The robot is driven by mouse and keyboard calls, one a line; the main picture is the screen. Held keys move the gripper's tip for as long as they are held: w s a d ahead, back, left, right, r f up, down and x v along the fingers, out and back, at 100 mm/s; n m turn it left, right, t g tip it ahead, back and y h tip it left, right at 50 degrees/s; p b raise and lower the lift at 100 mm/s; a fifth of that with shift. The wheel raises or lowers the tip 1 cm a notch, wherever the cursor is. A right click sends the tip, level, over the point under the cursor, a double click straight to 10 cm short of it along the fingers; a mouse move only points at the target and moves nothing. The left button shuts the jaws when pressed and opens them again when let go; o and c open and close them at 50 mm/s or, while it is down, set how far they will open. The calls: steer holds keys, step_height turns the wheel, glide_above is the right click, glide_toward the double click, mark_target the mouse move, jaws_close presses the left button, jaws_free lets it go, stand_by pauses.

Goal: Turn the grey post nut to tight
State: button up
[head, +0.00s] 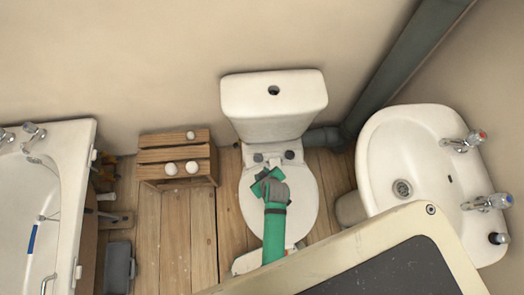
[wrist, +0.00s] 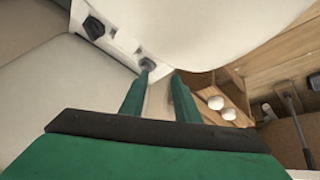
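Two small nuts sit at the back of the toilet seat (head: 300,205), below the cistern. The left one, a grey nut (head: 258,157), shows in the wrist view (wrist: 147,64) just beyond my left fingertip. The other, a darker nut (head: 289,154), shows farther off at the upper left of the wrist view (wrist: 94,27). My green gripper (head: 264,180) is over the seat, a little in front of the nuts. In the wrist view its two fingers (wrist: 162,76) are apart with nothing between them. I cannot tell whether the left fingertip touches the grey nut.
The white cistern (head: 274,100) stands behind the nuts. A wooden unit with white knobs (head: 178,158) is left of the toilet. A bath (head: 62,210) is at far left. A basin (head: 405,150) and grey pipe (head: 400,70) are at right.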

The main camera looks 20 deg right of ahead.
steer(key=n+g+y, duration=0.2)
glide_toward(261, 158)
steer(key=s+r, duration=0.1)
steer(key=r, duration=0.1)
steer(key=x, duration=1)
steer(key=shift+w+d+f, duration=0.15)
steer(key=shift+w+f, duration=0.05)
steer(key=shift+w, duration=0.1)
jaws_close()
